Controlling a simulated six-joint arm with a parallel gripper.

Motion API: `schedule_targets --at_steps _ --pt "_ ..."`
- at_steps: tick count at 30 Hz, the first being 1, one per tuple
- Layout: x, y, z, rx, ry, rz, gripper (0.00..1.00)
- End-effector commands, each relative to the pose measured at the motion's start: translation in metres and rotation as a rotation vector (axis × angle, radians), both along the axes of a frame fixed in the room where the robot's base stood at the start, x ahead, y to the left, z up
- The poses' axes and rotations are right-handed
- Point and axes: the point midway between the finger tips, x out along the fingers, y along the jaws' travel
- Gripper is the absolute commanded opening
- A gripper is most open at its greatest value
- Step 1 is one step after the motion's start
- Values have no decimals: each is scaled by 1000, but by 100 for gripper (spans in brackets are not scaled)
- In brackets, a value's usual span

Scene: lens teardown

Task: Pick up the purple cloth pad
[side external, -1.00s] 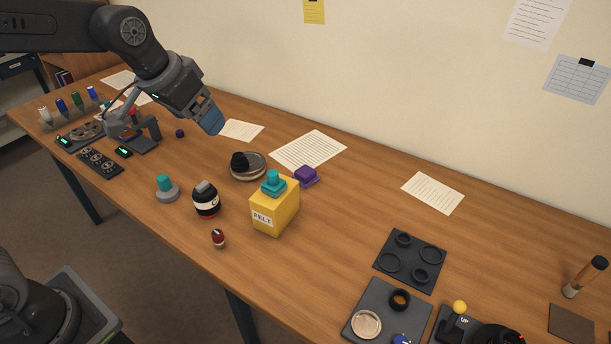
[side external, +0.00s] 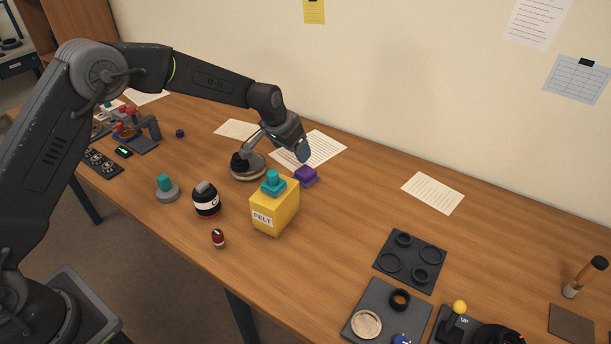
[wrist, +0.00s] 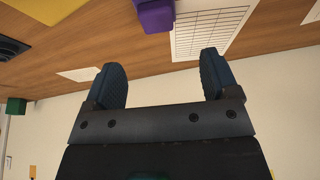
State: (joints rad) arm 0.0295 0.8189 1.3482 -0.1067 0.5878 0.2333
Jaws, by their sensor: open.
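The purple cloth pad (side external: 306,175) lies on the wooden table, just behind the yellow FELT box (side external: 274,207). In the wrist view the purple pad (wrist: 155,15) shows at the top edge, partly cut off, beyond the fingers. My gripper (side external: 304,156) hangs above the table just behind and above the pad, apart from it. In the wrist view my gripper (wrist: 160,75) has its two dark blue fingers spread apart with nothing between them.
A teal pad with a knob (side external: 273,182) sits on top of the yellow box, close to the purple pad. A printed sheet (side external: 325,146) lies behind.

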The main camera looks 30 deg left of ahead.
Motion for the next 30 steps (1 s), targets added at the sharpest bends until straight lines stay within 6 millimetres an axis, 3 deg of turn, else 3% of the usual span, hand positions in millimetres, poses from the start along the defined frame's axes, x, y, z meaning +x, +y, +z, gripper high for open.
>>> schedule_targets --at_steps 6,14,23,30 --pt "15 -3 -38 -1 2 0 81" --pt "22 -6 -55 -1 2 0 81" --pt "39 -12 -91 0 2 2 81" --pt "42 -13 -96 -1 0 2 81"
